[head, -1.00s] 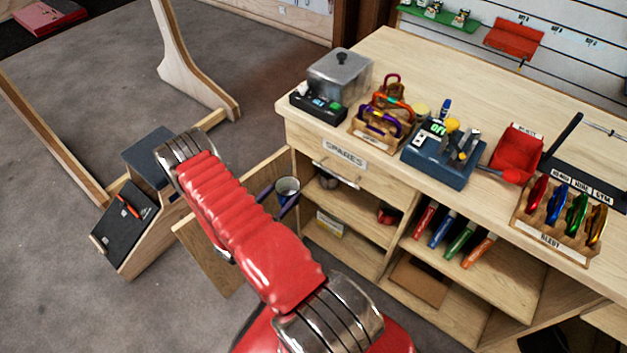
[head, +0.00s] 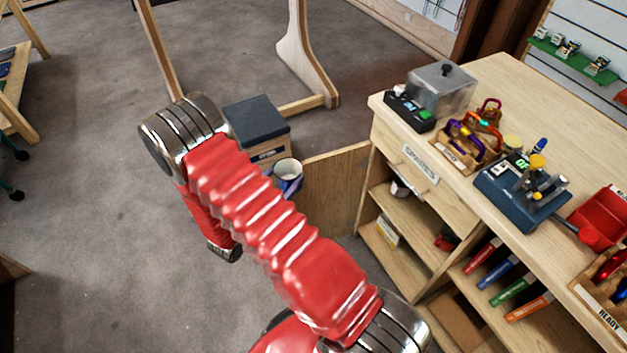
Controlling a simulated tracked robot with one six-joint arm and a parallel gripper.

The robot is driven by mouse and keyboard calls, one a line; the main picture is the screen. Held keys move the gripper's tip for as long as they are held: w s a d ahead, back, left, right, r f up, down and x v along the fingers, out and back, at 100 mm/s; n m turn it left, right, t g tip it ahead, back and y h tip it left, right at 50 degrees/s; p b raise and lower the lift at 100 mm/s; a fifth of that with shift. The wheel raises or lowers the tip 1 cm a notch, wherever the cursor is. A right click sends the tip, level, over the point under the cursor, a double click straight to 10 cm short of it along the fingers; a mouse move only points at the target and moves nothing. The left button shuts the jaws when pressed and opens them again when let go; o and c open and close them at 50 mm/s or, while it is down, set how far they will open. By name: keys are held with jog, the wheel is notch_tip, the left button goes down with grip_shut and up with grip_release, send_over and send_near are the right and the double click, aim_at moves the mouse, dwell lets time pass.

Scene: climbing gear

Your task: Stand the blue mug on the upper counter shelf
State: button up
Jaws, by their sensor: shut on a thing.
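The blue mug (head: 287,174), pale inside, shows just right of my red arm in the head view, its open top facing up toward the camera. My gripper (head: 278,186) is shut on it; the arm hides most of the gripper and the mug's lower left side. The mug is off the floor, left of the counter. The upper counter shelf (head: 411,216) is in the open left bay of the counter, to the right of the mug. A dark and white round item (head: 399,188) stands on it; the shelf's depth is partly hidden.
The open cabinet door (head: 336,188) stands between the mug and the bay. A yellow-and-white box (head: 387,232) is on the lower shelf. A dark-topped box (head: 256,120) and wooden frame (head: 304,55) stand behind the arm.

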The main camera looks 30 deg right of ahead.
jog(key=w+a+r+n+t+y, duration=0.1)
jog(key=a+r+t, duration=0.1)
jog(key=a, duration=0.4)
jog(key=w+a+r+n+t+y, duration=0.1)
jog(key=a+r, duration=0.2)
jog(key=a, duration=0.4)
jog(key=shift+w+r+n+t, duration=0.15)
jog(key=shift+r+n+t, duration=0.15)
jog(key=shift+n+t, duration=0.1)
